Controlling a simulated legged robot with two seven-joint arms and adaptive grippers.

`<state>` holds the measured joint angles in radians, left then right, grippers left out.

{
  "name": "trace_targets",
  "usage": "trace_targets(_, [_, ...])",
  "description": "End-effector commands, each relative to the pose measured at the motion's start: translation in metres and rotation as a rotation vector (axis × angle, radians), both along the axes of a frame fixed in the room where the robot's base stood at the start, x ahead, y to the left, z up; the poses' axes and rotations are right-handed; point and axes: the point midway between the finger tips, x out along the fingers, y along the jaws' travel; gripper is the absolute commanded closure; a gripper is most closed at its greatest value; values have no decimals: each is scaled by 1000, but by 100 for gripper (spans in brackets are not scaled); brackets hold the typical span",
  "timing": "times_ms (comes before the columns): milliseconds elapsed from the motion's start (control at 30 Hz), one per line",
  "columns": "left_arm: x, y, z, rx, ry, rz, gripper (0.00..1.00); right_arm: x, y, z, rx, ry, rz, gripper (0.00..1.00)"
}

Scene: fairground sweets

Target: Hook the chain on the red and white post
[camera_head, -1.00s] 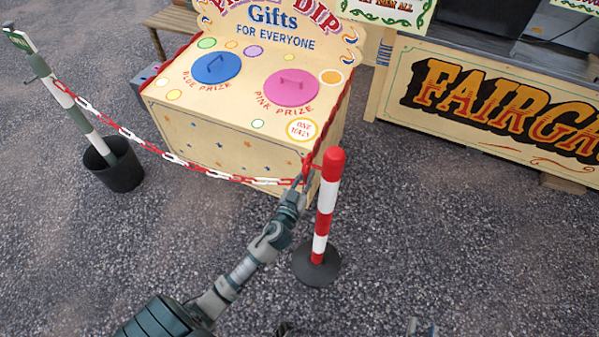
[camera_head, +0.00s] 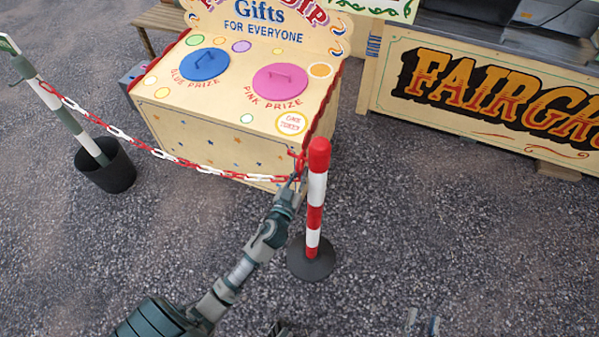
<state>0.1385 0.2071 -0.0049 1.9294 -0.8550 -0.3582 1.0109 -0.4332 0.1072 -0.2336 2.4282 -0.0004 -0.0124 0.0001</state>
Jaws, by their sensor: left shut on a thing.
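The red and white post (camera_head: 316,187) stands upright on a round dark base (camera_head: 311,262). The red and white chain (camera_head: 211,171) runs from the green and white post (camera_head: 62,113) at the left and sags across the front of the prize box. My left gripper (camera_head: 293,183) is shut on the chain near its right end, just left of the red and white post. Red end links rise above the gripper beside the post's top; I cannot tell whether they touch it. My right gripper (camera_head: 422,323) shows only two separated fingertips at the bottom edge, open and empty.
The green and white post leans in a black bucket (camera_head: 106,168). The cream prize box (camera_head: 205,132) with blue and pink lids stands close behind the chain. A fairground stall (camera_head: 478,105) is at the upper right. Gravel right of the post is clear.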

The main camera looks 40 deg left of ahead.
Motion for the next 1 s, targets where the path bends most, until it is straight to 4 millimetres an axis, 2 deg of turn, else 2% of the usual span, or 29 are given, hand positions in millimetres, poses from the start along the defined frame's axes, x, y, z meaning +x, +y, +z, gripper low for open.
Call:
trace_targets(267, [0, 3, -1, -2, 0, 1, 100, 0, 0, 0, 0, 0, 0, 60])
trace_targets(300, [0, 3, 0, -1, 0, 1, 76, 0, 0, 0, 0, 0, 0, 60])
trace_targets(367, [0, 2, 0, 0, -1, 1, 61, 0, 0, 0, 1, 0, -1, 60])
trace_targets(400, [0, 1, 0, 0, -1, 0, 56, 0, 0, 0, 1, 0, -1, 60])
trace_targets(867, [0, 1, 1, 0, -2, -1, 56, -1, 0, 0, -2, 2, 1, 60])
trace_targets(1000, [-9, -2, -1, -2, 0, -2, 56, -2, 0, 1, -1, 0, 1, 60])
